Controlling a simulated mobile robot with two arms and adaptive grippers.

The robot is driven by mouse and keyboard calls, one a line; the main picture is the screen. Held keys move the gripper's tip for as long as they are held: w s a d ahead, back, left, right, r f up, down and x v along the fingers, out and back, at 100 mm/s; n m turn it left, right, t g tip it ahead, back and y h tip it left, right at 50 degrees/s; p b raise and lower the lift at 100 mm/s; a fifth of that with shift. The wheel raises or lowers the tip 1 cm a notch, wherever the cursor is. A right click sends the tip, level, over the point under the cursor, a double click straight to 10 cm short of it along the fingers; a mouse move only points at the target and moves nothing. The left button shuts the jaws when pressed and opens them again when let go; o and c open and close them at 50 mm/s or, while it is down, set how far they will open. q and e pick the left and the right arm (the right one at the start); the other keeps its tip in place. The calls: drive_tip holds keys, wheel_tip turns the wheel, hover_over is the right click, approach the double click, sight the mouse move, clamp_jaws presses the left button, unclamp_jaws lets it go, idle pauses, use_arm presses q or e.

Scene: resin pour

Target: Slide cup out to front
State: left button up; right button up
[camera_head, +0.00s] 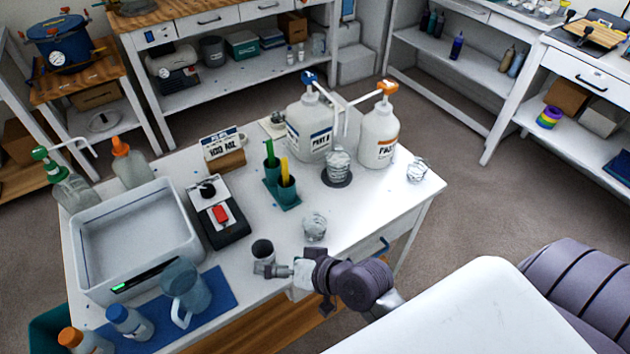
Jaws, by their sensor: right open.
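A clear cup (338,165) stands upright on a dark round pad (336,179) in front of the two white pump bottles. Another clear cup (314,226) stands near the table's front, and a third clear cup (418,168) is at the right edge. A small dark-topped cup (262,250) stands at the front edge, right behind my right gripper (264,269). My right gripper is open, points left and is well in front of the pad. Whether it touches the dark cup I cannot tell. My left gripper is out of view.
The pump bottles (309,127) (379,139) stand behind the pad, with spouts reaching over that area. A white tub (136,238) and blue pitcher (186,288) are further left. The table is clear at right front.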

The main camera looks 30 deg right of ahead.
drive_tip(key=w+d+r+m+t+h, duration=0.25)
drive_tip(key=w+r+m+t, duration=0.25)
drive_tip(key=r+m, duration=0.3)
drive_tip(key=w+d+r+m+t+h, duration=0.1)
drive_tip(key=w+d+r+m+t, duration=0.2)
drive_tip(key=w+r+m+t, duration=0.35)
drive_tip(key=d+f+m+g+h, duration=0.1)
drive_tip(key=d+m+g+h, duration=0.4)
drive_tip(key=d+m+h, duration=1.1)
drive_tip(key=a+f+m+g+y, duration=0.3)
drive_tip(key=f+m, duration=0.4)
drive_tip(key=m, duration=0.4)
drive_tip(key=shift+s+a+f+g+y, duration=0.25)
drive_tip(key=shift+f+g+y, duration=0.25)
drive_tip(key=shift+g, duration=0.75)
drive_tip(key=shift+r, duration=0.1)
